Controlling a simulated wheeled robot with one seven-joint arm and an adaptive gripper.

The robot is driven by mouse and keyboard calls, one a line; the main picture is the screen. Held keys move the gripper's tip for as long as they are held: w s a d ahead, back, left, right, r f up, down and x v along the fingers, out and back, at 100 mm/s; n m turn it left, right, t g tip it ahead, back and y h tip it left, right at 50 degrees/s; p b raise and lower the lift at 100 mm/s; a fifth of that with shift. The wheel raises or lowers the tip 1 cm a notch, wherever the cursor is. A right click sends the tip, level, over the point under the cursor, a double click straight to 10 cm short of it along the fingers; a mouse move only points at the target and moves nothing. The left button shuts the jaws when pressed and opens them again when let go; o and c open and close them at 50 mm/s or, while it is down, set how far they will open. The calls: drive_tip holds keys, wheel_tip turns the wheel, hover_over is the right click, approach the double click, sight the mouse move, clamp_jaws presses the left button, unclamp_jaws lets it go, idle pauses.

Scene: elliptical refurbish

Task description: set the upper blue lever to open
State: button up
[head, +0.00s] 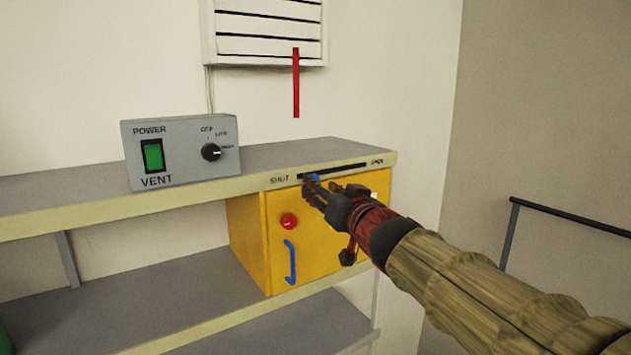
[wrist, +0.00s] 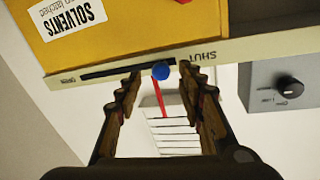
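The upper blue lever (head: 314,177) is a small blue knob in a dark slot (head: 345,170) on the shelf's front edge. It sits at the slot's SHUT end, on the left in the head view; the OPEN label is at the right end. My gripper (head: 311,190) is at the knob and partly hides it. In the wrist view, which is upside down, the blue knob (wrist: 160,71) lies between the two spread fingertips of my gripper (wrist: 160,74), with gaps on both sides. The gripper is open and holds nothing.
Below the slot is a yellow cabinet (head: 252,235) with a red button (head: 289,221) and a lower blue handle (head: 290,262). A grey VENT box (head: 180,175) stands on the shelf at left. A red strip (head: 296,85) hangs from the white wall vent (head: 268,30).

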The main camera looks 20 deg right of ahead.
drive_tip(key=w, duration=0.4)
drive_tip(key=shift+w+a, duration=0.2)
drive_tip(key=shift+a, duration=0.2)
drive_tip(key=shift+w, duration=0.55)
drive_tip(key=shift+s+r, duration=0.1)
drive_tip(key=shift+c, duration=1)
drive_tip(key=c, duration=0.8)
clamp_jaws()
